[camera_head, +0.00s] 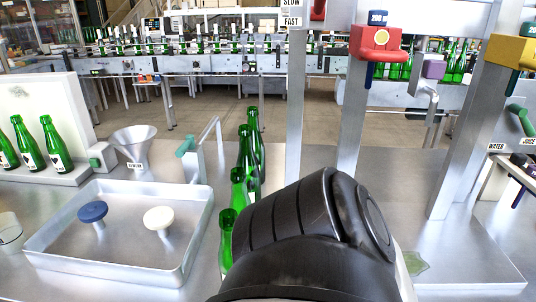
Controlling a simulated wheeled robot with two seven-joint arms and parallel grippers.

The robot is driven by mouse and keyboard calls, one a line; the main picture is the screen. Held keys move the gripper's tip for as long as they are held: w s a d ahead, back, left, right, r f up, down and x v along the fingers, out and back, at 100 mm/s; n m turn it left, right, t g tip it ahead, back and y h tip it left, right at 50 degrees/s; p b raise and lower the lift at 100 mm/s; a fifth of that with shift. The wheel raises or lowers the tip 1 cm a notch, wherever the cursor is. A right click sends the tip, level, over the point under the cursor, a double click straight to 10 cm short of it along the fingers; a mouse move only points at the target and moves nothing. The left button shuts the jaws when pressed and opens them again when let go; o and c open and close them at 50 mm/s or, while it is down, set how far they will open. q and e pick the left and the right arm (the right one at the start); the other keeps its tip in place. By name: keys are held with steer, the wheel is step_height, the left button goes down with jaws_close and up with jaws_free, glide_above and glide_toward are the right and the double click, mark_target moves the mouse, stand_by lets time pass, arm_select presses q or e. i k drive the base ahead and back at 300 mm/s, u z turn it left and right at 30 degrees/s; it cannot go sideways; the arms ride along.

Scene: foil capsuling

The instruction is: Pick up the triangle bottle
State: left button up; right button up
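Several green bottles stand in a row on the metal table, the nearest (227,240) partly hidden by my black arm link, with another bottle (245,150) farther back. More green bottles with labels (52,145) stand on a white stand at the left. I cannot make out a triangle on any bottle, so I cannot tell which is the triangle bottle. My black arm link fills the lower middle and hides the table behind it. Neither of my gripper's fingers shows.
A metal tray (60,222) holds a blue knob (93,212) and a white knob (158,217). A funnel (135,142) stands behind it. Metal posts (352,120) rise at the right, with a red device (376,42). A conveyor with bottles (190,66) runs across the back.

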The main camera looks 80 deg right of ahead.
mark_target(240, 199)
steer(key=k, duration=0.15)
steer(key=u, duration=1.65)
steer(key=i, duration=0.85)
steer(key=z, duration=4.5)
steer(key=i, duration=0.5)
steer(key=u, duration=0.05)
